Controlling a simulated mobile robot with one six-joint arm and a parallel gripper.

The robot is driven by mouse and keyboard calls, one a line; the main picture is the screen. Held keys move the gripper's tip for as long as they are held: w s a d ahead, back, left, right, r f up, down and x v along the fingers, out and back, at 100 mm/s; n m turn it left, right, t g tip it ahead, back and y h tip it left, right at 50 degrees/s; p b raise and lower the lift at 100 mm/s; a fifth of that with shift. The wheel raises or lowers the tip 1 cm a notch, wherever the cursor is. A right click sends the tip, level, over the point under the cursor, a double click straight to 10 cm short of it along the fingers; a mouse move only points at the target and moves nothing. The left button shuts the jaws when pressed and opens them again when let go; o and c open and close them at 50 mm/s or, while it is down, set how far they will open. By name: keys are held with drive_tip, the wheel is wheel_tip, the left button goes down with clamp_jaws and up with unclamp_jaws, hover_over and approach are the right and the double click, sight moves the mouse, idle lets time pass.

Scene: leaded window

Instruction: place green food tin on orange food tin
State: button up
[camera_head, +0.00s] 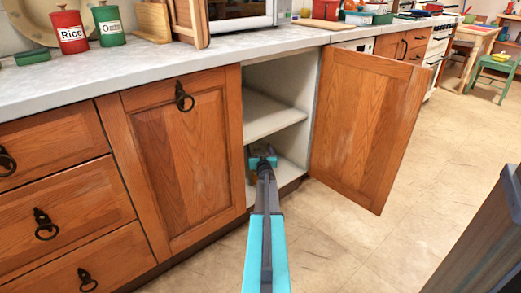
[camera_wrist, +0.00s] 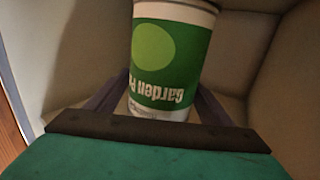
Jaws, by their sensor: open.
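A green food tin (camera_wrist: 172,60) with a white band, a light green disc and lettering starting "Garden" fills the middle of the wrist view; its lettering appears upside down. My gripper (camera_wrist: 160,98) is open, with one finger on each side of the tin's near end; I cannot tell whether they touch it. In the head view my gripper (camera_head: 262,155) reaches into the open cupboard, below its middle shelf. The green tin is hidden there behind my gripper and the cupboard front. I see no orange food tin in either view.
The cupboard door (camera_head: 362,125) stands open on the right, and the middle shelf (camera_head: 268,116) is above my gripper. A closed cupboard (camera_head: 185,165) and drawers are left. The worktop (camera_head: 185,58) holds a red Rice canister (camera_head: 69,31), a green canister (camera_head: 108,25) and wooden boards.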

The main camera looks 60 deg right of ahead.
drive_tip(key=shift+a+r, duration=0.1)
drive_tip(key=shift+r, duration=0.05)
drive_tip(key=p+v, duration=0.3)
drive_tip(key=v, duration=0.8)
drive_tip(key=shift+s+a, duration=0.3)
drive_tip(key=shift+s, duration=0.05)
idle(0.6)
